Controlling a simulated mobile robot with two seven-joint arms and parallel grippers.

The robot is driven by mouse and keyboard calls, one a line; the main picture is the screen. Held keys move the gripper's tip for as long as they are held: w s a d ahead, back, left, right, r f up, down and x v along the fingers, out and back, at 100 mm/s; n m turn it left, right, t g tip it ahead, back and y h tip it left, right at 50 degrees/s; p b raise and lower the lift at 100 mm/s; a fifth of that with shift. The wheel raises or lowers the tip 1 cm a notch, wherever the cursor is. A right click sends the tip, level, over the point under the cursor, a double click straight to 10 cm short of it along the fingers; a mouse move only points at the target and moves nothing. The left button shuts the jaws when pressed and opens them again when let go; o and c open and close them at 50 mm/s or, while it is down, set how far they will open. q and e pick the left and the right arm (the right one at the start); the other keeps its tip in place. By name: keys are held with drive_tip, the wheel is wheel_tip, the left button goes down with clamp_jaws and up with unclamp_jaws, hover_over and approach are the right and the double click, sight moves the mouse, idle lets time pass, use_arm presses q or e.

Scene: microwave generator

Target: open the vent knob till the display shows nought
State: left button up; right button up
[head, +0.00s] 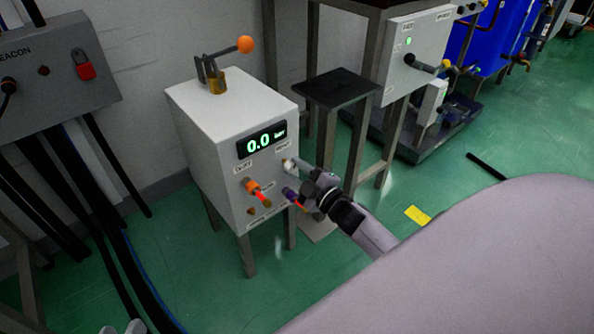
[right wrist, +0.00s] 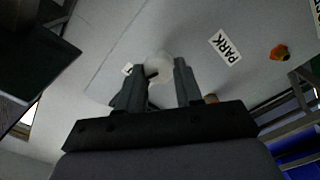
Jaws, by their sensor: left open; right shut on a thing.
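The white box (head: 205,120) carries a lit display (head: 261,139) that reads "0.0 bar". A pale vent knob (head: 288,164) sits on its front, below and right of the display. My right gripper (head: 293,168) is at this knob. In the right wrist view the knob (right wrist: 158,67) shows as a pale round piece between the two fingers, and the right gripper (right wrist: 158,82) is shut on it. Part of the knob is hidden by the fingers. Only the tips of my left gripper (head: 123,327) show at the bottom edge; it is open and away from the box.
An orange-red handle (head: 258,193) sits on the box front, left of my right gripper. A lever with an orange ball (head: 245,44) stands on top. A dark-topped stand (head: 337,88) is close on the right. A label reading "PARK" (right wrist: 225,46) is near the knob.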

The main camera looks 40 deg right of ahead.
use_arm(q)
drive_tip(key=shift+r, duration=0.1)
use_arm(e)
drive_tip(key=shift+n, duration=0.8)
use_arm(q)
drive_tip(key=shift+a, duration=0.1)
use_arm(e)
drive_tip(key=o, duration=1)
drive_tip(key=shift+o, duration=0.2)
drive_tip(key=shift+s, duration=0.5)
use_arm(q)
drive_tip(key=shift+w+d+r+p, duration=0.15)
drive_tip(key=shift+d+r+p, duration=0.1)
drive_tip(key=shift+p, duration=0.8)
use_arm(e)
drive_tip(key=s, duration=0.6)
drive_tip(key=shift+d, duration=0.3)
use_arm(q)
drive_tip(key=shift+s+a+f, duration=0.1)
drive_tip(key=shift+s+f, duration=0.1)
drive_tip(key=shift+f, duration=0.05)
use_arm(e)
drive_tip(key=shift+s, duration=0.1)
